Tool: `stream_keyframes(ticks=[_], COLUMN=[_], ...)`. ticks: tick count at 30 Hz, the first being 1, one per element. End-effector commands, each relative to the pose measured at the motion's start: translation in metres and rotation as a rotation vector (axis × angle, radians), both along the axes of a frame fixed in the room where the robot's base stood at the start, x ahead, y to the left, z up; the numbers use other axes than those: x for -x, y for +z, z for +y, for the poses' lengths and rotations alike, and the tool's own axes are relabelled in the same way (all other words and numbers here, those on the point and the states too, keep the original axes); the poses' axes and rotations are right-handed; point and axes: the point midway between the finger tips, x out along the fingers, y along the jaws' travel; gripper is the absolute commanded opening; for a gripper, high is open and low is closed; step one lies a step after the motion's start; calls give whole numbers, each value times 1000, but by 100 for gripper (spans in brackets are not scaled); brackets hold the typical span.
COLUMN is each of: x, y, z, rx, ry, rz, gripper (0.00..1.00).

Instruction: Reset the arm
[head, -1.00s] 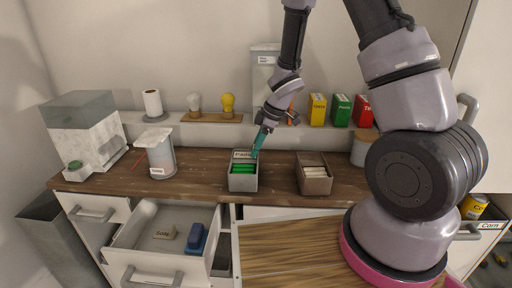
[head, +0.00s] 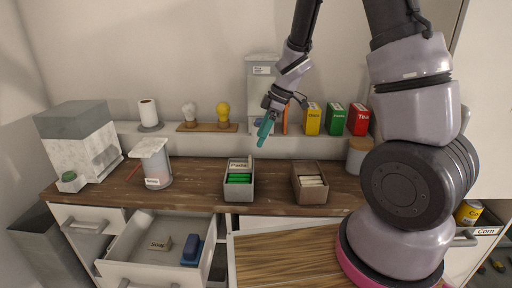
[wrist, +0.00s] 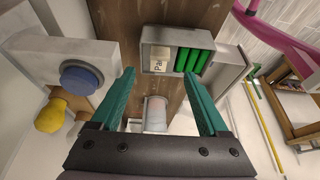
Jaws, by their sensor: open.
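My gripper (head: 263,130) hangs above the back of the wooden counter (head: 205,182), with its teal fingers pointing down. In the wrist view my gripper (wrist: 165,95) shows its two fingers spread apart with nothing between them. The fingers are apart from the grey box labelled Pads (head: 239,193), which stands on the counter below and slightly left of them. The same grey box (wrist: 146,52) shows in the wrist view beyond the fingertips, with several green items and a label inside.
A second box (head: 309,196) with pale items stands to the right. An open drawer (head: 130,240) holds a blue item (head: 191,250) and a labelled block (head: 160,243). A shelf behind carries bulbs, yellow (head: 312,118), green (head: 336,119) and red boxes (head: 358,121). A canister (head: 153,163) stands left.

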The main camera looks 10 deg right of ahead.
Motion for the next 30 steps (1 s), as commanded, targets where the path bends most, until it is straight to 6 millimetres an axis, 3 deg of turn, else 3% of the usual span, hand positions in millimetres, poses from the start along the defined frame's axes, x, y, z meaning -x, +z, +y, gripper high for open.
stream_keyframes(ticks=[6,16,20,23,25,27,30], x=[1,1,-11,-37,-59,-75,-76], y=[17,18,32,67,106,152,207], z=[-7,-7,-6,-10,-22,-47,-94], rx=[0,-1,-31,-90,-141,-181,-210], ry=[1,-2,-55,-182,-331,-517,-791], rz=[-1,-2,-58,-185,-308,-433,-550], gripper=[78,78,78,78,78,78,78])
